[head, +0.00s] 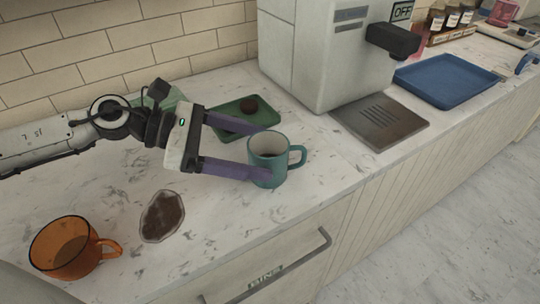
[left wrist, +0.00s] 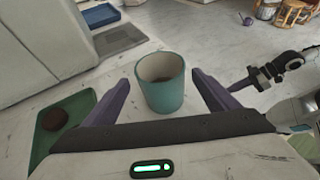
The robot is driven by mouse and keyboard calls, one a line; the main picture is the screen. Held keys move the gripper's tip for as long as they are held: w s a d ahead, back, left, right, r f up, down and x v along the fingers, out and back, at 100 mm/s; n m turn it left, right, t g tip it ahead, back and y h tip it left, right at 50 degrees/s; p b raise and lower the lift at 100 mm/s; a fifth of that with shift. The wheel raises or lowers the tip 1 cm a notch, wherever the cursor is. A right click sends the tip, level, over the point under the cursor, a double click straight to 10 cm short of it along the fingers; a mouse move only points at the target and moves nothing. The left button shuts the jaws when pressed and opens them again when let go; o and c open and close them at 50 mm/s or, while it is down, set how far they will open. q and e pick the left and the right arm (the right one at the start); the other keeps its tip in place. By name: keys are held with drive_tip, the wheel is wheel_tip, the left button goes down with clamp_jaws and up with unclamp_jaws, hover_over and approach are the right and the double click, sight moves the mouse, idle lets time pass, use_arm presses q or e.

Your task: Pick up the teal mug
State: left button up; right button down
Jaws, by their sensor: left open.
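The teal mug (head: 268,160) stands upright on the marble counter, its handle to the right in the head view. Dark contents show inside it. In the left wrist view the mug (left wrist: 163,92) stands between and just ahead of the two purple fingers. My left gripper (head: 268,152) is open, with one finger on the far side of the mug and one on the near side. The near finger overlaps the mug's lower left in the head view; I cannot tell whether it touches. My right gripper is not seen in the head view.
A green tray (head: 228,127) with a dark round item lies behind the gripper. The coffee machine (head: 325,50) and its drip tray (head: 395,135) are to the right, then a blue tray (head: 445,80).

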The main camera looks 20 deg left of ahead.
sight(270, 151)
use_arm(q)
drive_tip(key=x, duration=0.2)
drive_tip(key=shift+w+d+p, duration=0.1)
drive_tip(key=shift+d+p, duration=0.25)
drive_tip(key=shift+w+d+p, duration=0.15)
drive_tip(key=shift+d+p, duration=0.15)
drive_tip(key=shift+d, duration=0.1)
drive_tip(key=p+x, duration=0.1)
drive_tip(key=x, duration=0.2)
drive_tip(key=shift+w+d+p, duration=0.1)
drive_tip(key=shift+d+p, duration=0.2)
drive_tip(key=shift+w+d+f, duration=0.15)
drive_tip(key=shift+d+f, duration=0.1)
drive_tip(key=shift+d, duration=0.05)
drive_tip(key=c, duration=1.4)
